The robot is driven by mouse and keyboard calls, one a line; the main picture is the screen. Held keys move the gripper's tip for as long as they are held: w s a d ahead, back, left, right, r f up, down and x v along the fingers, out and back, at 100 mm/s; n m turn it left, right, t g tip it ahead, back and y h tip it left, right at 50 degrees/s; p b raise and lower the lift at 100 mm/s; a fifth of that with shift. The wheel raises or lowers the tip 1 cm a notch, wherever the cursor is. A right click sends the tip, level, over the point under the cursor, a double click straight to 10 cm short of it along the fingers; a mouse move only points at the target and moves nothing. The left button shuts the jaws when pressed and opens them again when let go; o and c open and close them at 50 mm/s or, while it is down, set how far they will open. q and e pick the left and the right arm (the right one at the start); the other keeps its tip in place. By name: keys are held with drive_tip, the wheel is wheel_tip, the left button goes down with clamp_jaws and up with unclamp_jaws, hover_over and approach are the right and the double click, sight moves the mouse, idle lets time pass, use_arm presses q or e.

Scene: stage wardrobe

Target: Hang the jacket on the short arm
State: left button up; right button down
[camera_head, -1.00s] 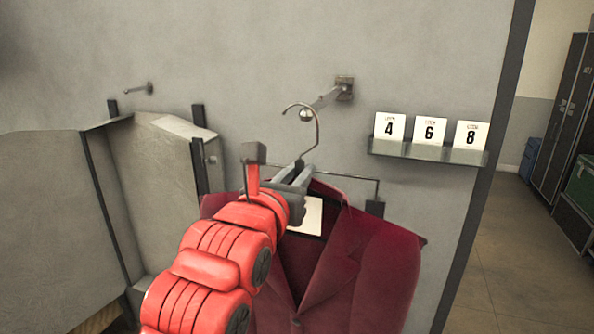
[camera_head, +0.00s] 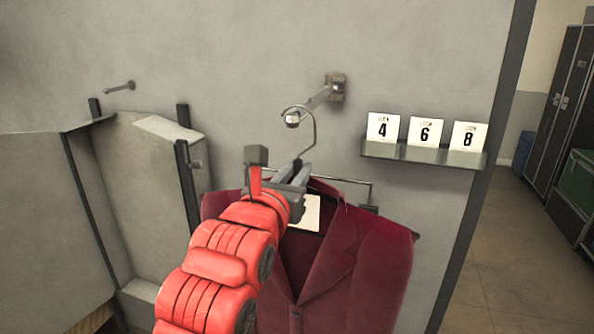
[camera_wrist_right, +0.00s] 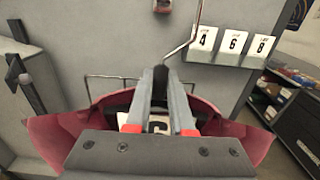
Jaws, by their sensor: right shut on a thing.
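The dark red jacket (camera_head: 345,262) hangs upright on a hanger with a metal hook (camera_head: 314,132). My right gripper (camera_head: 297,170) is shut on the hanger at the base of the hook; the wrist view shows its fingers (camera_wrist_right: 160,78) there too. A metal wall arm (camera_head: 320,98) with a round tip (camera_head: 292,119) projects above the jacket. In the head view the tip overlaps the hook's open curve near its free end; I cannot tell whether they touch. The wrist view shows the tip (camera_wrist_right: 162,6) left of the hook. My left gripper is out of view.
A thinner wall peg (camera_head: 119,87) is at upper left, above a grey folding panel (camera_head: 150,180). A shelf (camera_head: 425,155) with number cards 4, 6 and 8 is right of the arm. A thin rail (camera_head: 350,181) runs behind the jacket. Dark lockers (camera_head: 560,100) stand far right.

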drive_tip(key=shift+s, duration=0.1)
drive_tip(key=c, duration=1.1)
unclamp_jaws()
drive_tip(key=o, duration=0.4)
drive_tip(key=shift+f, duration=0.1)
